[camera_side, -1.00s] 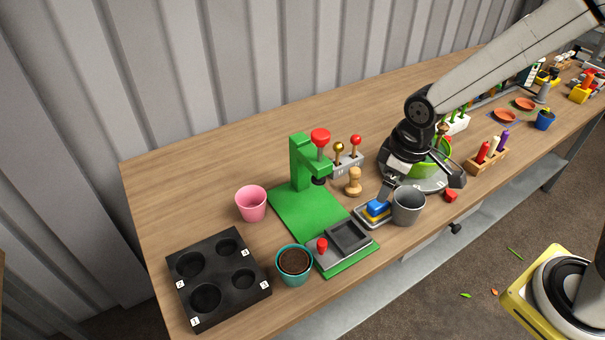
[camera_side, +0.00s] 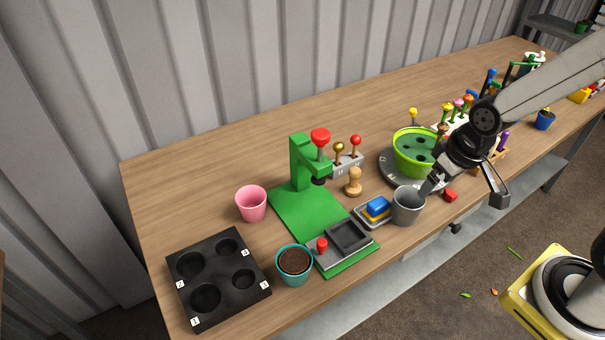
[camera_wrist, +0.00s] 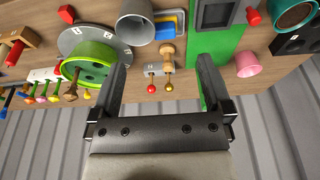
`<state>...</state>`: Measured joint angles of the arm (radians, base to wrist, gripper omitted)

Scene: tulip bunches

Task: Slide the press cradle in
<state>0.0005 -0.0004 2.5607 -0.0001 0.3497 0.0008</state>
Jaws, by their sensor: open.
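The press cradle (camera_side: 345,236) is a grey sliding plate with a dark square recess and a red knob (camera_side: 322,245). It sits at the front end of the green press base (camera_side: 300,212), out from under the press head with its red-topped plunger (camera_side: 320,138). In the wrist view the cradle (camera_wrist: 216,14) is at the top edge, partly cut off. My gripper (camera_side: 428,188) is to the right of the press, by the rim of the grey cup. In the wrist view my gripper (camera_wrist: 162,75) is open, with nothing between its fingers.
The grey cup (camera_side: 406,208) and a tray with a blue and yellow block (camera_side: 376,208) stand right of the cradle. A soil-filled teal pot (camera_side: 294,262) is close on its left. A wooden stamp (camera_side: 353,183) and green bowl (camera_side: 415,155) stand behind.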

